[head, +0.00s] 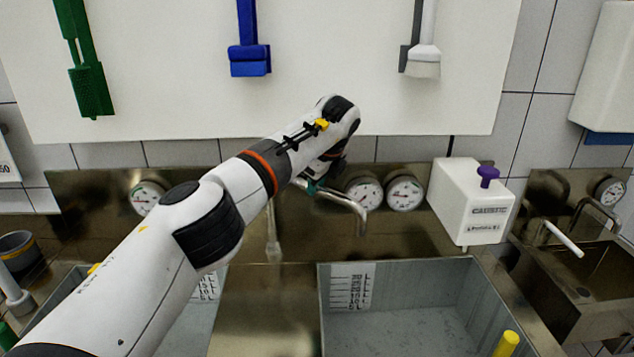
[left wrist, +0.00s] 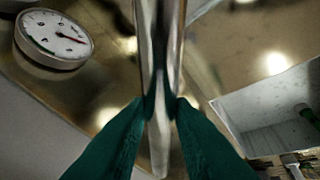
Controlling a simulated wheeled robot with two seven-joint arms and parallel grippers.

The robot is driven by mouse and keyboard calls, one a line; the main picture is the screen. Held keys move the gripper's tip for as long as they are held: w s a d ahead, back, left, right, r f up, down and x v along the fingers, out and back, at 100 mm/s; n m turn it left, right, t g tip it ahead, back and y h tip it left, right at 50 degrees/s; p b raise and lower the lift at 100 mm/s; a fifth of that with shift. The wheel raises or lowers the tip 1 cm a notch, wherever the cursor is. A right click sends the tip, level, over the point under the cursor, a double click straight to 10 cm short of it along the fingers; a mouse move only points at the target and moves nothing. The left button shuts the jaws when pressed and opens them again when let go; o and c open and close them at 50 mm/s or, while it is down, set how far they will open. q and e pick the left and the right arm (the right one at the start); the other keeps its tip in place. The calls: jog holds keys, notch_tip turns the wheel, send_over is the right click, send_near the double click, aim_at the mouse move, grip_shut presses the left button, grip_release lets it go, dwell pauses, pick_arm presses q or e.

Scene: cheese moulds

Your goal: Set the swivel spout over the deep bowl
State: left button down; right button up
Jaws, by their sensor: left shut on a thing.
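The swivel spout (head: 345,199) is a shiny metal tube at the back wall, bending down at its right end. In the head view its tip hangs in front of the gauges, toward the back left of the middle basin (head: 400,262). I cannot tell how far over the basin it reaches. My left gripper (head: 312,187) is shut on the spout; its teal fingers pinch the tube from both sides in the left wrist view (left wrist: 160,105). A second grey basin (head: 205,290) is partly hidden behind my left arm. Both basins carry level scales; which is deeper is unclear. My right gripper is out of view.
Round gauges (head: 404,193) sit on the metal back panel. A white box with a purple knob (head: 470,205) stands to the right, beside a small metal sink (head: 600,270). A yellow handle (head: 507,344) rises at the middle basin's front right. Brushes hang above.

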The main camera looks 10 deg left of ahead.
pick_arm(q)
jog(key=c, duration=1.3)
grip_release()
jog(key=shift+o, duration=0.2)
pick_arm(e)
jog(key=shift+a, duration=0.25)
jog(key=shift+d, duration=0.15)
pick_arm(q)
jog(key=shift+s+d+r, duration=0.1)
jog(key=shift+r, duration=0.2)
jog(key=b+v, duration=0.3)
jog(key=v, duration=0.8)
jog(key=shift+r, duration=0.15)
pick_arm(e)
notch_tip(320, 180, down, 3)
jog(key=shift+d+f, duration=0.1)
